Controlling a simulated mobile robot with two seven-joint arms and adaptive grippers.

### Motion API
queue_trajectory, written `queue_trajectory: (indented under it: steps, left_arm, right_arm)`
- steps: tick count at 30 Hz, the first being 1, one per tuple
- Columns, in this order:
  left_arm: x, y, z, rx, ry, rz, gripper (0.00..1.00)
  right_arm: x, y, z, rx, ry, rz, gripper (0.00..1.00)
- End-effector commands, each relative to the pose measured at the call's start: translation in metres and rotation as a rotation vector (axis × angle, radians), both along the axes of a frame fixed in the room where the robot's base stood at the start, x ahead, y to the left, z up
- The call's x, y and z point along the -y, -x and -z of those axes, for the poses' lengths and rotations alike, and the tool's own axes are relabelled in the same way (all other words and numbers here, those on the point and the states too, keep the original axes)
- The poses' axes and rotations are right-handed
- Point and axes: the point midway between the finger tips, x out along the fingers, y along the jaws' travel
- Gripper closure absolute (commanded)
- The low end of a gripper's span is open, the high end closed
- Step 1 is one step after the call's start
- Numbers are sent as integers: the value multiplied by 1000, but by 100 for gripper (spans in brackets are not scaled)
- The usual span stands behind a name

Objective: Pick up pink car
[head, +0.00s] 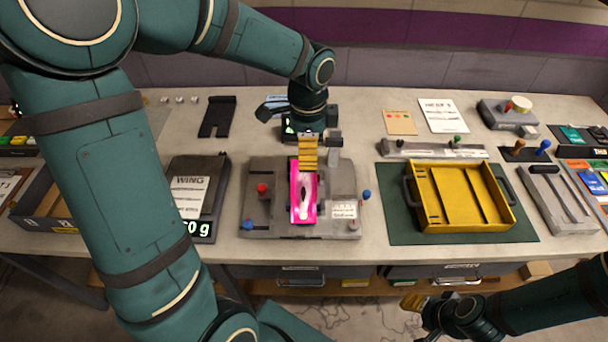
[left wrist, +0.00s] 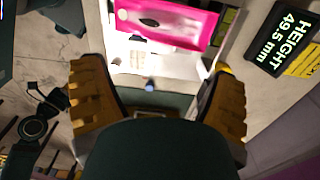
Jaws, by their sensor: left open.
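The pink car (head: 303,197) lies lengthwise on a grey fixture (head: 262,226) at the middle of the bench, with a dark and white marking on its top. It also shows at the top of the left wrist view (left wrist: 172,22). My left gripper (head: 307,163) is over the far end of the car in the head view. In the left wrist view its yellow fingers (left wrist: 157,95) are wide apart, with nothing held between them; the car is beyond the fingertips. My right gripper (head: 428,303) is low at the front right, below the bench edge; its opening is unclear.
The fixture has a red knob (head: 262,189) and blue knobs beside the car. A scale (head: 205,215) stands to the left. A yellow tray (head: 462,222) lies on a green mat (head: 400,234) to the right. A height display (left wrist: 283,38) shows in the left wrist view.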

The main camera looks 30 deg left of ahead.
Motion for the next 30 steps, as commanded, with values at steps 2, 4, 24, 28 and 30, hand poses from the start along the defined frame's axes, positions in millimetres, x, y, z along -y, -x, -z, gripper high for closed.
queue_trajectory:
  steps: [2,4,24,28,30]
  left_arm:
    - [0,0,4,-1,1,0,13]
    - [0,1,12,-4,0,0,13]
    - [-1,4,99,-3,1,-2,13]
    - [-3,8,119,-4,1,-1,13]
    - [-3,7,129,-3,2,-1,13]
  right_arm:
    - [0,0,1,-1,0,1,48]
    - [0,1,3,-2,0,0,48]
    - [-1,7,23,-17,-4,-12,48]
    - [-1,9,29,-21,-4,-15,48]
    - [-1,10,31,-22,-4,-16,48]
